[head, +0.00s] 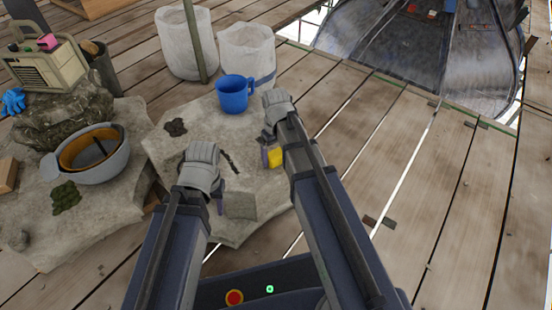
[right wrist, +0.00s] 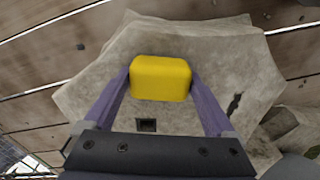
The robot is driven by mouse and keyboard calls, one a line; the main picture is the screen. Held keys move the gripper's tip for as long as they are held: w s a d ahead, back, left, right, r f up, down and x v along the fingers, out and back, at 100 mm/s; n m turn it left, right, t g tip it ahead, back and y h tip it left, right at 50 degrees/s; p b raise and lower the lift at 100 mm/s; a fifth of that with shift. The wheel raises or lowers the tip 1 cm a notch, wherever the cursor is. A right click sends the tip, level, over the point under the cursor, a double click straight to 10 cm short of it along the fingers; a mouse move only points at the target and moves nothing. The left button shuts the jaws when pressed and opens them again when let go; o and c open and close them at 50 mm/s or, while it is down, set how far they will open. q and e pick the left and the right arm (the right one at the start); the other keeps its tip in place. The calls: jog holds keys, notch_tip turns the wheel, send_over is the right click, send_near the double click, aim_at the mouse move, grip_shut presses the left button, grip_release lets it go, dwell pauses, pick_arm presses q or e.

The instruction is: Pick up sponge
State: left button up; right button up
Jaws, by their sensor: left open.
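The sponge is a yellow block (right wrist: 160,78) between the purple fingers of my right gripper (right wrist: 160,88) in the right wrist view. Both fingers lie against its sides, and the gripper appears shut on it. In the head view the sponge (head: 275,157) shows partly behind my right gripper (head: 267,148), at the right edge of the stone slab. I cannot tell whether it touches the stone. My left gripper (head: 217,192) is open over the front part of the slab; its fingers are mostly hidden by the wrist.
A blue mug (head: 234,94) stands on the stone slab (head: 185,148) behind my grippers. Two white sacks (head: 247,52) stand beyond it. Wooden planks (head: 440,190) on the right are mostly clear.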

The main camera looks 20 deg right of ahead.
aim_at(276, 154)
jog(key=c, duration=1.1)
jog(key=shift+o, duration=0.2)
jog(key=shift+r, duration=0.15)
notch_tip(276, 154, up, 10)
jog(key=p, duration=1)
